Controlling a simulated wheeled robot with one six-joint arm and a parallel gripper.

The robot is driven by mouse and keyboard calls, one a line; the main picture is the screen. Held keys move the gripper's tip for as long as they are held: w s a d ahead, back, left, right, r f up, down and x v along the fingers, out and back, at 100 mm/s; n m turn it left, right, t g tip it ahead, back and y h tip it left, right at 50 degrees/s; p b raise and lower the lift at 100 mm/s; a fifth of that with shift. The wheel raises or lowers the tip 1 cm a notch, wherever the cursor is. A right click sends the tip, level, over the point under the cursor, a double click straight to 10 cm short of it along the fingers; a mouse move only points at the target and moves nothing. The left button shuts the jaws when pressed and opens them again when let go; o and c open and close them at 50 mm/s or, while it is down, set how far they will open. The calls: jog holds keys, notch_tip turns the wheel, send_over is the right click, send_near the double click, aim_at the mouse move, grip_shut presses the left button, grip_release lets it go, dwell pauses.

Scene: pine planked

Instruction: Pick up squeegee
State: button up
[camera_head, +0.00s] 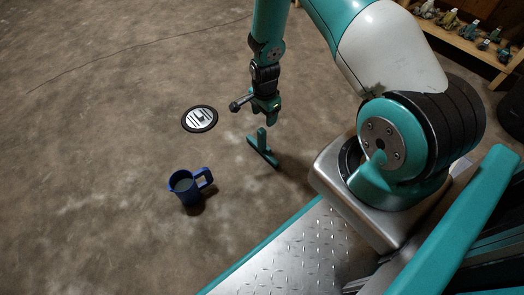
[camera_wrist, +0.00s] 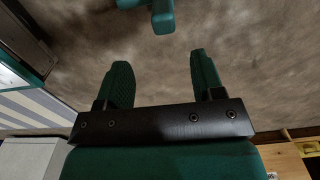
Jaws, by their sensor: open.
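The teal squeegee (camera_head: 263,156) is on the brown floor, with a long bar lying low and a short upright handle rising from it. In the wrist view part of the squeegee (camera_wrist: 162,16) shows at the top edge, cut off by the frame. My gripper (camera_head: 264,117) hangs just above the squeegee's handle in the head view, apart from it. In the wrist view my gripper (camera_wrist: 159,62) has its two teal fingers spread wide with only floor between them. The squeegee lies beyond the fingertips.
A blue mug (camera_head: 184,188) stands on the floor left of the squeegee. A round black-and-white disc (camera_head: 200,118) lies flat behind the mug. A wooden shelf (camera_head: 462,42) with several small items is at the upper right. The floor at left is clear.

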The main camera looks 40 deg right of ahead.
aim_at(262, 129)
notch_tip(262, 129, down, 6)
jog(key=shift+r+b, duration=0.2)
jog(key=shift+b, duration=1)
jog(key=f+b, duration=0.4)
jog(key=f, duration=0.1)
jog(key=shift+w+a+b, duration=0.15)
jog(key=shift+w+b, duration=0.15)
grip_shut()
